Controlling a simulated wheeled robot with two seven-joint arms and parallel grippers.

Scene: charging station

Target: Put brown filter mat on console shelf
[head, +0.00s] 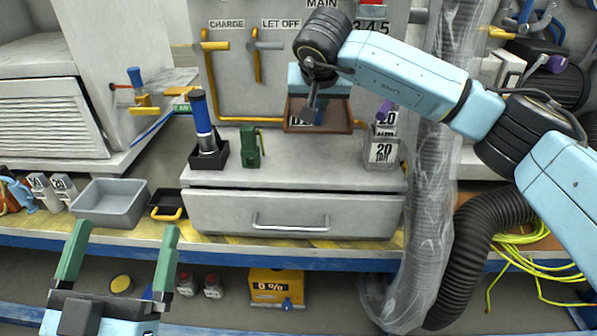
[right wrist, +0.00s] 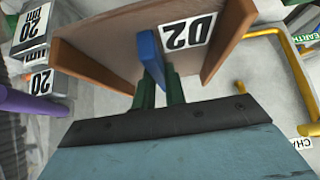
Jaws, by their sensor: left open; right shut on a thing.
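My right gripper (head: 314,110) reaches in over the grey console (head: 300,173) at the back middle. In the right wrist view its green fingers (right wrist: 158,82) are shut on a blue handle (right wrist: 150,58). The handle is on a brown, box-like piece (right wrist: 110,42) labelled D2. This brown piece (head: 342,113) shows in the head view at the console's back, partly behind the gripper. I cannot tell whether it rests on anything. No brown filter mat can be made out for certain. My left gripper (head: 122,230) is open and empty at the lower left.
On the console stand a blue-and-black cylinder (head: 204,123) in a black holder, a green block (head: 250,147) and white blocks marked 20 (head: 383,152). A grey bin (head: 112,203) sits at left. A wrapped column (head: 430,180) and black hose (head: 474,250) stand at right.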

